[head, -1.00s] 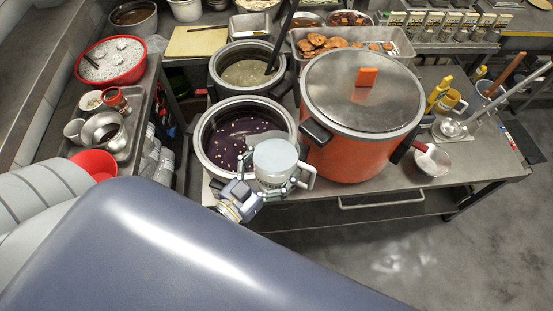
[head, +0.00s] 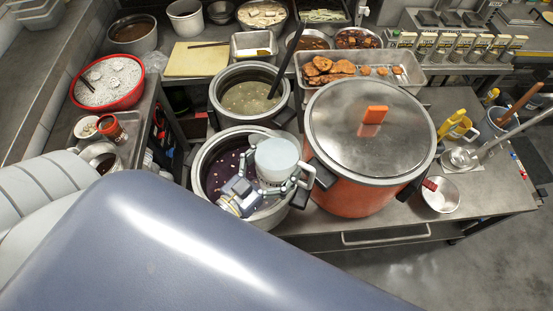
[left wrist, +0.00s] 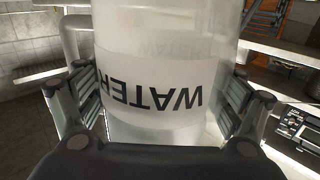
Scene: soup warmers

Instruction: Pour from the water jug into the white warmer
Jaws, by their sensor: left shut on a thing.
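The water jug (head: 277,156) is pale, with a round top and a side handle. My left gripper (head: 272,187) is shut on it, and the jug looks roughly upright. In the left wrist view the jug (left wrist: 150,90) sits between the two fingers with its "WATER" label upside down. In the head view it overlaps the opening of the front pale-rimmed warmer (head: 203,158), which holds dark purple soup with light bits. A second pale-rimmed warmer (head: 220,78) behind it holds greenish soup and a ladle. I cannot tell which one counts as white. My right gripper is not in view.
A large lidded orange pot (head: 350,190) stands close to the right of the jug. A metal tray of browned food (head: 400,73) is behind it. A red bowl of white grains (head: 107,82) is at the left. A small metal bowl (head: 440,195) sits at the right.

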